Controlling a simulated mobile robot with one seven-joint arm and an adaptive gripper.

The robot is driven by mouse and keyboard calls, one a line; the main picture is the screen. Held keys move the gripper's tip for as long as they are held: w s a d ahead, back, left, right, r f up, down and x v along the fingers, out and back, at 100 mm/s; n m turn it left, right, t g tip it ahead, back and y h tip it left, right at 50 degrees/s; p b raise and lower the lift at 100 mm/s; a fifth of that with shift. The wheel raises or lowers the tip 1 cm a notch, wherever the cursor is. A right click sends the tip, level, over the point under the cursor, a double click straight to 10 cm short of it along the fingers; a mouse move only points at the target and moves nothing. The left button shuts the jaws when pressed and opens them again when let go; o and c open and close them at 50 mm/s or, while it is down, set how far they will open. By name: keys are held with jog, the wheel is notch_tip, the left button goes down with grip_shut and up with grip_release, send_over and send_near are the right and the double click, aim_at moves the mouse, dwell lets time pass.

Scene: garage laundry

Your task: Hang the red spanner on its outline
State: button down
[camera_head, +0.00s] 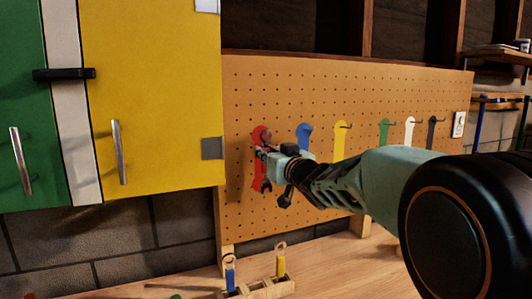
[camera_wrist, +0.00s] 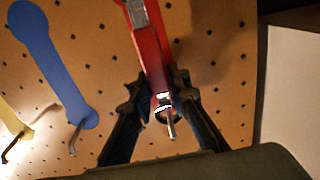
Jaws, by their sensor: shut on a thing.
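The red spanner (camera_wrist: 150,50) is between the two fingers of my gripper (camera_wrist: 163,110) in the wrist view, with a grey patch at its upper end. A bright ring-like end and a thin metal hook (camera_wrist: 171,130) show between the fingers. I cannot tell whether the hook passes through the ring. In the head view, my gripper (camera_head: 266,150) is at the left end of the pegboard, in front of a red shape (camera_head: 261,133). The spanner and its red outline overlap there and are hard to separate. The gripper hides the middle.
The pegboard (camera_head: 400,85) carries blue (camera_head: 304,130), yellow (camera_head: 340,140), green, white and black outlines with hooks to the right. A yellow cabinet (camera_head: 150,80) stands close on the left. Below, a wooden rack (camera_head: 262,289) holds blue and yellow spanners on the bench.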

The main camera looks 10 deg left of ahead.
jog(key=c, duration=1.7)
grip_release()
jog(key=shift+c, duration=0.2)
jog(key=shift+s+d, duration=0.1)
